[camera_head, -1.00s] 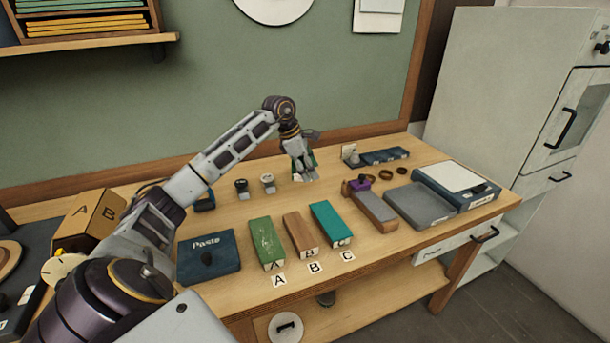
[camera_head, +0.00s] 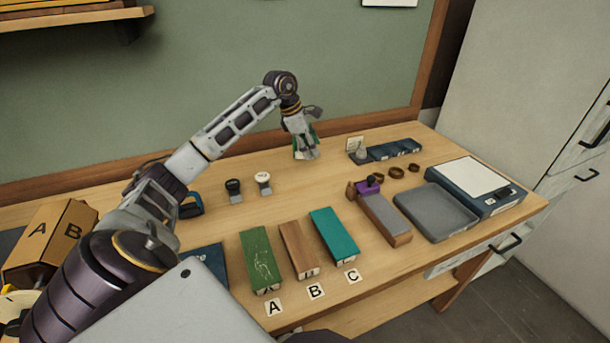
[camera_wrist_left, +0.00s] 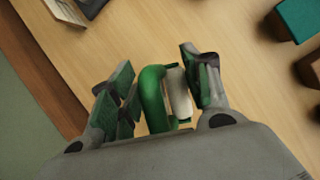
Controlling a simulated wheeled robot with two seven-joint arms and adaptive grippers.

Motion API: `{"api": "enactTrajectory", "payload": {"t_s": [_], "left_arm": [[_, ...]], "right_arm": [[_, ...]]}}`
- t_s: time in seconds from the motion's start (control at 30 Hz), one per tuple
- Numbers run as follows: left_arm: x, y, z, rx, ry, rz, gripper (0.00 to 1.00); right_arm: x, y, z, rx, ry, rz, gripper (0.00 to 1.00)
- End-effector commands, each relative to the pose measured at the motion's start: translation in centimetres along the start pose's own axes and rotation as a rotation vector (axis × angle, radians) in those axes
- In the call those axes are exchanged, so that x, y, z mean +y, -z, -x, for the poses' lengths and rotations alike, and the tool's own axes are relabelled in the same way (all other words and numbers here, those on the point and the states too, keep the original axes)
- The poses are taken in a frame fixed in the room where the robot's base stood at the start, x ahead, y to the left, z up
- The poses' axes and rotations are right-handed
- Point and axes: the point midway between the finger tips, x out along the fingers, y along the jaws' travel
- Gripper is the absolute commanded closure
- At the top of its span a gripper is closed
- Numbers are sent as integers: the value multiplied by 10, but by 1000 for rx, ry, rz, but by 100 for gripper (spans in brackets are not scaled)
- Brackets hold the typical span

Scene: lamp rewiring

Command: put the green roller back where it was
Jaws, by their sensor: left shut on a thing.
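The green roller (camera_wrist_left: 152,98) shows in the left wrist view between my left gripper's fingers (camera_wrist_left: 160,92), with a green curved frame and a pale white cylinder. My left gripper is shut on it; its finger pads are also green. In the head view my left gripper (camera_head: 306,152) points down over the back middle of the table. The roller is mostly hidden there by the fingers, and I cannot tell its exact height above the wood. My right gripper is not in view.
A blue-handled tool (camera_head: 191,206) and two small knobbed pieces (camera_head: 233,188) stand left of the gripper. Green, brown and teal blocks (camera_head: 333,235) lie in front. A dark blue holder (camera_head: 393,149) and a grey tray (camera_head: 436,211) are right. Wood around the gripper is clear.

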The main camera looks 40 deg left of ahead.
Motion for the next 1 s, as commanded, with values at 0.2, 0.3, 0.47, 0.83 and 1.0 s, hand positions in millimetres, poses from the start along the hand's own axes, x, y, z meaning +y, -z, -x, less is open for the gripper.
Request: {"api": "enactTrajectory", "payload": {"t_s": [0.2, 0.3, 0.47, 0.83, 1.0], "left_arm": [[0, 0, 0, 0, -1, 0, 78], [0, 0, 0, 0, -1, 0, 78], [0, 0, 0, -1, -1, 0, 78], [-2, 5, -14, 0, 2, 0, 78], [-4, 13, -32, 0, 3, 1, 78]], "right_arm": [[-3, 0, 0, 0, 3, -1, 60], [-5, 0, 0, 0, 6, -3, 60], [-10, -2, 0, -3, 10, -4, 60], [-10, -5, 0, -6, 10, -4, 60], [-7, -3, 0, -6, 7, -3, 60]]}}
